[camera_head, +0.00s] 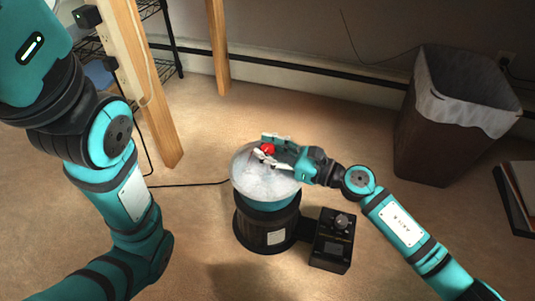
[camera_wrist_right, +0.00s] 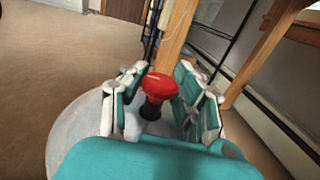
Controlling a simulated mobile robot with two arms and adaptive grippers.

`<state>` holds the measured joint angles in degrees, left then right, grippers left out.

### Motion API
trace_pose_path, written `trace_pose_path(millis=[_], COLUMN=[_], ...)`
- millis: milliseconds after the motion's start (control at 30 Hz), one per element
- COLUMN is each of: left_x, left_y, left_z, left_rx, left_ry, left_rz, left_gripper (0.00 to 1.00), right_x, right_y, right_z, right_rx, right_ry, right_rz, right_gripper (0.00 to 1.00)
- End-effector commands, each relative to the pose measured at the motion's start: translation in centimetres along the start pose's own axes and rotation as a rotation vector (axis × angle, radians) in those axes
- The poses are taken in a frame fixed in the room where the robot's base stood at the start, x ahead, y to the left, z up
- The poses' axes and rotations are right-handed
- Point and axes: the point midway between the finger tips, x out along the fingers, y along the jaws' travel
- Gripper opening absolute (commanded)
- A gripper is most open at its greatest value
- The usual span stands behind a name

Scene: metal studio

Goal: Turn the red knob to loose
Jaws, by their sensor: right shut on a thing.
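The red knob (camera_head: 267,149) stands on a dark stem on the round whitish top (camera_head: 257,185) of a pedestal. In the right wrist view the knob (camera_wrist_right: 161,86) is upright, with its broad red cap facing up. My right gripper (camera_head: 267,148) reaches in from the right, low over the top. It is shut on the knob, with one finger on each side; in the wrist view the gripper (camera_wrist_right: 155,98) shows both fingers flanking it. The exact contact spots are partly hidden. My left arm comes down the left side; its gripper is out of the picture.
A black box with a dial (camera_head: 333,240) stands beside the pedestal's black base (camera_head: 265,228). A lined bin (camera_head: 440,140) is at the back right. Wooden posts (camera_head: 150,100) and a wire shelf are at the back left. A cable crosses the open carpet.

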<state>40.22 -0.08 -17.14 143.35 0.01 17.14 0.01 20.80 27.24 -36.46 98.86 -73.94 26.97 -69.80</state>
Motion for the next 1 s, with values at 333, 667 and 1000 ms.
trace_pose_path(millis=[333,667,1000], left_x=[0.1,0.1,0.0], left_y=[0.0,0.1,0.0], left_z=[0.1,0.1,0.2], left_rx=[0.0,-0.001,0.0], left_ry=[-0.001,0.0,-0.005], left_rz=[0.002,0.002,0.001], left_gripper=[0.4,0.4,0.4], right_x=[0.0,0.0,-3.4], right_y=[0.1,0.1,0.0], right_z=[0.0,0.0,-0.2], right_rx=[0.001,0.001,0.003], right_ry=[0.003,0.002,0.006], right_rz=[0.003,0.003,0.0], right_gripper=[0.39,0.57,0.57])
